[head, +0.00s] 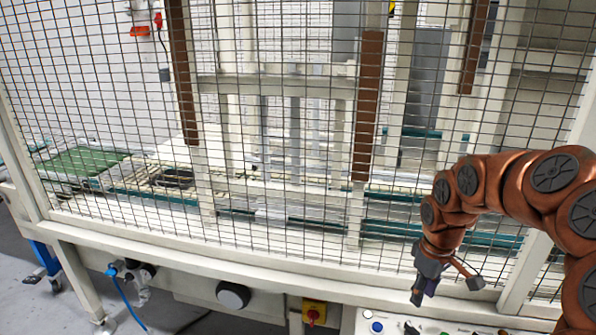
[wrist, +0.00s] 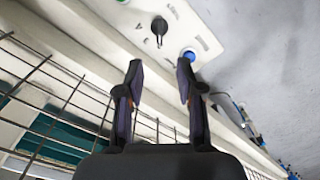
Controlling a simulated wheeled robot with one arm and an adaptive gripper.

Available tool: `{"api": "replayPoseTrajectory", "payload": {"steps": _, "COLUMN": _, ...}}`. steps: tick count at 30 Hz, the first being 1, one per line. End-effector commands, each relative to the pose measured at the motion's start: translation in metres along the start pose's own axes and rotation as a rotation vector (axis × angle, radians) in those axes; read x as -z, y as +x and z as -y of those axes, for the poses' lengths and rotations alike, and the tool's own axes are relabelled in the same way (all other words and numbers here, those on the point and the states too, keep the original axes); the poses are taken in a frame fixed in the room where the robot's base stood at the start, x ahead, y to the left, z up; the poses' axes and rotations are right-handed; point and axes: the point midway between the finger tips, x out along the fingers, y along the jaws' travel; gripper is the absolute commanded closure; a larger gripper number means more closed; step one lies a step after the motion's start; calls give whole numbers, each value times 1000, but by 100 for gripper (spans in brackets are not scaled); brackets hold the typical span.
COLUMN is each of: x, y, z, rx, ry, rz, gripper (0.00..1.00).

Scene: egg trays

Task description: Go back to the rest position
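My gripper (head: 421,292) hangs at the lower right in the head view, at the end of my copper-coloured arm, in front of the wire mesh fence. In the wrist view my gripper (wrist: 159,72) has its two dark fingers apart with nothing between them. Beyond the fingertips is a pale control panel (wrist: 205,40) with a black knob (wrist: 159,27) and a blue button (wrist: 189,56). No egg tray can be made out in either view.
The mesh fence (head: 280,215) with its pale frame stands close across the view. Behind it is a machine with a green conveyor (head: 82,161). A red and yellow switch (head: 314,312) sits on the frame below. Grey floor (head: 40,300) shows at lower left.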

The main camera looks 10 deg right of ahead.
Motion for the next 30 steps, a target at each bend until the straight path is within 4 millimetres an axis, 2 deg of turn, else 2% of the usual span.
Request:
{"api": "replayPoseTrajectory", "payload": {"steps": 4, "x": 0, "y": 0, "z": 0, "rx": 0, "ry": 0, "rz": 0, "gripper": 64}}
{"api": "replayPoseTrajectory", "payload": {"steps": 5, "x": 0, "y": -3, "z": 7, "rx": 1, "ry": -2, "rz": 1, "gripper": 64}}
{"api": "replayPoseTrajectory", "payload": {"steps": 10, "x": -5, "y": -17, "z": 54, "rx": 12, "ry": 2, "rz": 19, "gripper": 64}}
{"api": "replayPoseTrajectory", "payload": {"steps": 14, "x": -17, "y": -25, "z": 95, "rx": 21, "ry": 20, "rz": 45, "gripper": 64}}
{"api": "replayPoseTrajectory", "payload": {"steps": 17, "x": -33, "y": -31, "z": 130, "rx": 26, "ry": 50, "rz": 70, "gripper": 64}}
{"api": "replayPoseTrajectory", "payload": {"steps": 22, "x": -70, "y": -33, "z": 184, "rx": 31, "ry": 132, "rz": 123, "gripper": 64}}
{"api": "replayPoseTrajectory", "payload": {"steps": 27, "x": -106, "y": -30, "z": 220, "rx": 32, "ry": 232, "rz": 165, "gripper": 64}}
{"api": "replayPoseTrajectory", "payload": {"steps": 30, "x": -122, "y": -27, "z": 235, "rx": 35, "ry": 285, "rz": 181, "gripper": 64}}
